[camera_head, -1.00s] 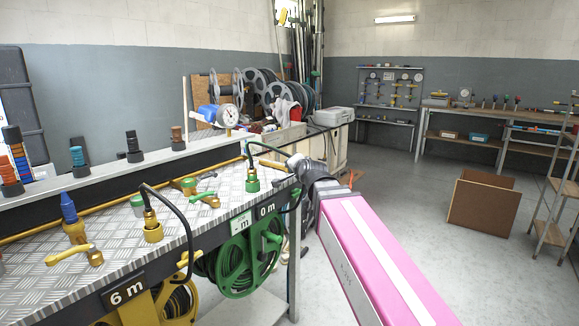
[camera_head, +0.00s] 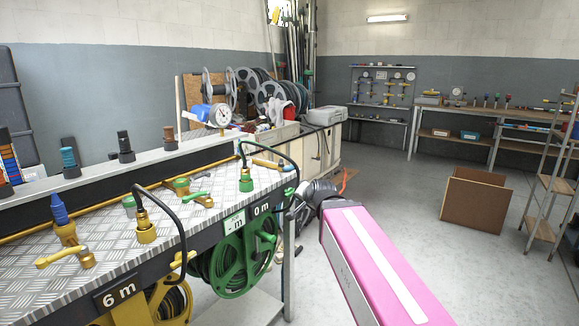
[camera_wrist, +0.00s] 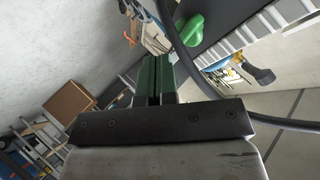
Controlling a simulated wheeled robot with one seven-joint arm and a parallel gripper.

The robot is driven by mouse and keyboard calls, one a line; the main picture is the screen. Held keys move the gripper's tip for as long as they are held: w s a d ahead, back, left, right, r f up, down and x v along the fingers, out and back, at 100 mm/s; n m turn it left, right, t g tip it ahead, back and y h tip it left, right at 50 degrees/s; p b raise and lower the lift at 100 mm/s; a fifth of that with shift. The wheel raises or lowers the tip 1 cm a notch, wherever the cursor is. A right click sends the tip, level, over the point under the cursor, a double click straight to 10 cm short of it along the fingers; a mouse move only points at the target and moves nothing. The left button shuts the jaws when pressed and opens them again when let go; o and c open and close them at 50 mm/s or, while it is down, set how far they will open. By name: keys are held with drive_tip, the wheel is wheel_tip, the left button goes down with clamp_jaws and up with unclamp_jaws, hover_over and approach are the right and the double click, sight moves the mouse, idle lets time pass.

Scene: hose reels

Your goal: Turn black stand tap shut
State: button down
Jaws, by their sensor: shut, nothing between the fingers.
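I cannot pick out a tap that is clearly the black stand tap. On the bench in the head view stand a brass tap with a blue top and yellow lever (camera_head: 68,238) and a brass tap with a green lever (camera_head: 192,196). My gripper (camera_head: 294,211) is beyond the bench's right end, small and partly hidden by my wrist. In the wrist view its green fingers (camera_wrist: 152,75) are shut with nothing between them. A green part (camera_wrist: 192,28) and a black hose (camera_wrist: 178,50) are close to the fingers; contact cannot be told.
A green hose reel (camera_head: 232,262) and a yellow one (camera_head: 165,303) hang under the bench (camera_head: 190,240). Black hoses arch over its edge. Open floor (camera_head: 400,190) lies between.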

drive_tip(key=s+d+f+n+g, duration=0.1)
drive_tip(key=s+d+f+g, duration=0.25)
drive_tip(key=f, duration=0.45)
drive_tip(key=s+d+f+g+h, duration=0.1)
drive_tip(key=s+d+f+g, duration=0.25)
drive_tip(key=f, duration=0.55)
drive_tip(key=s+d+f+n+g, duration=0.1)
drive_tip(key=s+d+f+g, duration=0.15)
drive_tip(key=d+f, duration=0.4)
drive_tip(key=m+g+y, duration=0.3)
drive_tip(key=m+y, duration=1.1)
drive_tip(key=y, duration=0.3)
approach(281, 162)
drive_tip(key=w+a, duration=0.1)
drive_tip(key=a, duration=0.5)
drive_tip(key=shift+w+a, duration=0.3)
drive_tip(key=shift+a, duration=0.1)
drive_tip(key=shift+s+r+t, duration=0.1)
drive_tip(key=shift+t, duration=0.25)
